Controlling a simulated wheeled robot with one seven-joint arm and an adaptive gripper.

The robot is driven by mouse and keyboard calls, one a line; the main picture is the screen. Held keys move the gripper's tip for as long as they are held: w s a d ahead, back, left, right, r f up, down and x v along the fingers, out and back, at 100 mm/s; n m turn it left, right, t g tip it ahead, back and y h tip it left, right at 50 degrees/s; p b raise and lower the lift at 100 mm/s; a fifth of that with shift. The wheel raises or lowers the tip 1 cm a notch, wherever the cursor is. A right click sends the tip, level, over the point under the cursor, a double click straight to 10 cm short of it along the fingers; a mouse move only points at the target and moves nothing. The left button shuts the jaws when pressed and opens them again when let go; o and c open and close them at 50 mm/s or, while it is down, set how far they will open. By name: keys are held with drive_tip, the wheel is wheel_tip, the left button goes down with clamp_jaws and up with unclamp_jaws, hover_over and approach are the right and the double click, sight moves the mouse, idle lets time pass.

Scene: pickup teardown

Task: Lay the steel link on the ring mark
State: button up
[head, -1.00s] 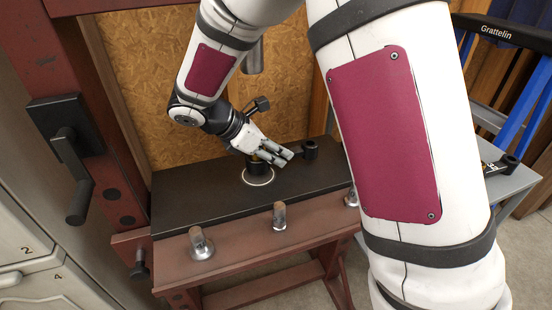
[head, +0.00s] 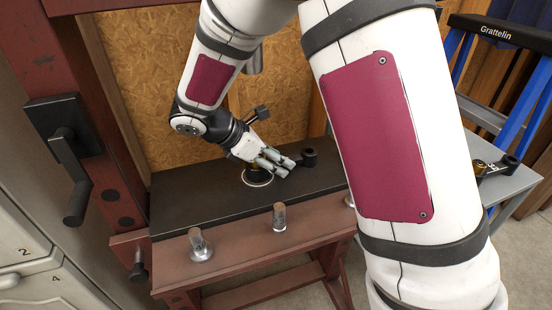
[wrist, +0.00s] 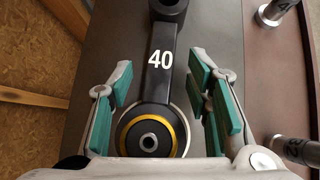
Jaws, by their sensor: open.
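The steel link (wrist: 157,85) is a dark bar marked "40" with a round boss at each end. In the wrist view it lies lengthwise between my fingers. Its near boss has a gold ring and a pale centre. The white ring mark (head: 257,184) shows around the foot of that boss on the black bench top; part of its arc also shows in the wrist view (wrist: 186,124). The far boss (head: 308,156) sits to the right in the head view. My gripper (wrist: 160,98) is open, with one finger on each side of the link and visible gaps.
The black bench top (head: 190,204) is largely bare left of the link. A grey side table (head: 510,182) at right holds another dark part with gold (head: 482,167). An OSB panel (head: 150,80) stands behind.

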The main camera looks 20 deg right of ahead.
drive_tip(key=p+v, duration=0.1)
drive_tip(key=v, duration=0.6)
drive_tip(key=shift+a+r, duration=0.15)
drive_tip(key=shift+a, duration=0.05)
drive_tip(key=shift+s, duration=0.1)
